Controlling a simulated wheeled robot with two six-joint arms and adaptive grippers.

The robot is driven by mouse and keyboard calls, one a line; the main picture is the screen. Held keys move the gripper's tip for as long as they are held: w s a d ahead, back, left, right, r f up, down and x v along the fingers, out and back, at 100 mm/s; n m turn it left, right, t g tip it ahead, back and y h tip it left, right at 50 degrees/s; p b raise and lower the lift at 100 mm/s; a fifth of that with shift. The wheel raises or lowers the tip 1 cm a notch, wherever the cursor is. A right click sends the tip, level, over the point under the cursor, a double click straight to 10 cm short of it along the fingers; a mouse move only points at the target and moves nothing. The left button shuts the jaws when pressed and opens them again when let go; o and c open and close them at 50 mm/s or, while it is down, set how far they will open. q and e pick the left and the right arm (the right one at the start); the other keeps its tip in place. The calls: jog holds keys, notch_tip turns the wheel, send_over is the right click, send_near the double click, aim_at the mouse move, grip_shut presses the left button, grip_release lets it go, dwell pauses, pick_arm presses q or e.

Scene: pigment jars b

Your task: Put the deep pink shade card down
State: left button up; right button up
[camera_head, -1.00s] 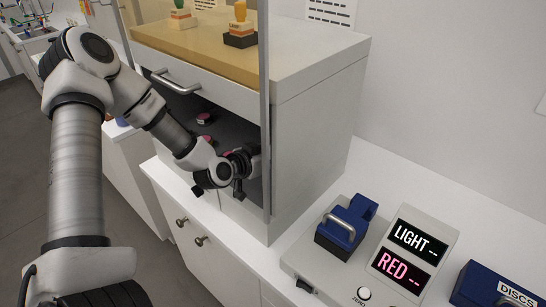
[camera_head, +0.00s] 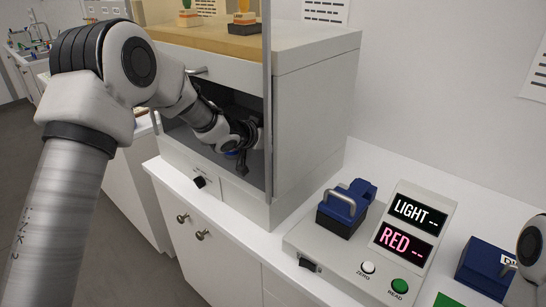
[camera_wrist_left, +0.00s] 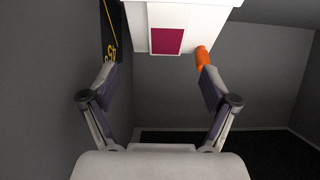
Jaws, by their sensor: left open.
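A white card with a deep pink patch (camera_wrist_left: 166,41) shows at the top of the left wrist view, beyond my fingertips. My left gripper (camera_wrist_left: 157,76) is open, with its fingers spread wide and a clear gap between them and nothing held. An orange piece (camera_wrist_left: 202,58) sits at the card's lower right, close to the right fingertip; I cannot tell if they touch. In the head view my left gripper (camera_head: 243,148) is inside the dark lower compartment of the white cabinet. The card is hidden there. My right gripper is out of view.
The cabinet's side wall (camera_head: 312,125) and a glass edge (camera_head: 267,100) bound the compartment on the right. On the counter stand a meter reading LIGHT and RED (camera_head: 408,228), a blue-topped device (camera_head: 345,208) and a blue discs box (camera_head: 483,262).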

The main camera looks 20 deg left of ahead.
pick_arm(q)
jog(key=w+f+p, duration=0.1)
jog(key=w, duration=0.1)
jog(key=w+f, duration=0.1)
jog(key=shift+w+d+p, duration=0.1)
jog(key=shift+w+p, duration=0.3)
jog(key=p+x, duration=0.1)
jog(key=x, duration=0.2)
jog(key=shift+w+d+p, duration=0.2)
jog(key=shift+d+p, duration=0.05)
jog(key=shift+p, duration=0.1)
jog(key=shift+w+f, duration=0.3)
jog(key=shift+f, duration=0.15)
jog(key=shift+s+a+r, duration=0.1)
jog(key=shift+s+r, duration=0.1)
jog(key=c, duration=1)
jog(key=shift+c, duration=0.6)
